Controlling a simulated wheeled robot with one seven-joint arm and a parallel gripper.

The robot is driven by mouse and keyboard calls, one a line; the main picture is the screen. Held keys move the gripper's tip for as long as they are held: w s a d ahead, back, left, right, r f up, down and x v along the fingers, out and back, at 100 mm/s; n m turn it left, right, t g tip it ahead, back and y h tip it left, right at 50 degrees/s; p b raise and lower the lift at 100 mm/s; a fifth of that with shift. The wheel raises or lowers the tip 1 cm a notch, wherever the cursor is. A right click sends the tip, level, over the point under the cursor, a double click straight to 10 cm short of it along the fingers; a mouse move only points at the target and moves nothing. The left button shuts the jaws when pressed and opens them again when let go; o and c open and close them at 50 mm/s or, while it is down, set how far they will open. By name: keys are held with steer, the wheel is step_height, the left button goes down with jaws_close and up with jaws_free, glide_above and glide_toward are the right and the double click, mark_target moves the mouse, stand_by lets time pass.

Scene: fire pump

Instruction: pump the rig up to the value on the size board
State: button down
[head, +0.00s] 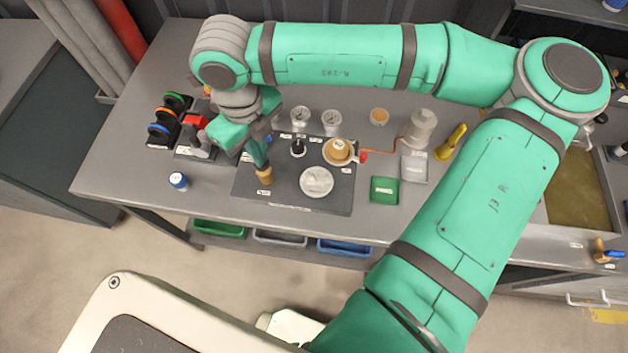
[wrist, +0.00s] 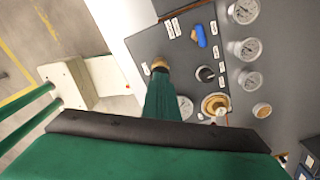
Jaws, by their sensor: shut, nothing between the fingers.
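The rig is a dark panel (head: 290,202) on the bench with small white labels. A tan, wood-coloured knob (head: 264,176) stands at its left; it also shows in the wrist view (wrist: 159,63). My gripper (head: 262,165) points down, shut and empty, with its tips right at the knob; I cannot tell whether they touch. A large pale dial (head: 316,182) lies to the right, partly hidden by my gripper in the wrist view. Small gauges (head: 331,121) stand behind; their readings are too small. A black knob (head: 298,149) and a brass fitting (head: 339,151) sit between. I cannot identify the size board.
A blue handle (wrist: 201,36) lies on the panel in the wrist view. Coloured rings on a rack (head: 164,124) and a blue-capped jar (head: 178,181) stand left. A green box (head: 384,189) and yellow tool (head: 452,142) are right. Bins (head: 218,229) hang under the front edge.

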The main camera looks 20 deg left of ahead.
steer(key=shift+f, duration=0.5)
steer(key=shift+r, duration=1.3)
steer(key=shift+f, duration=0.1)
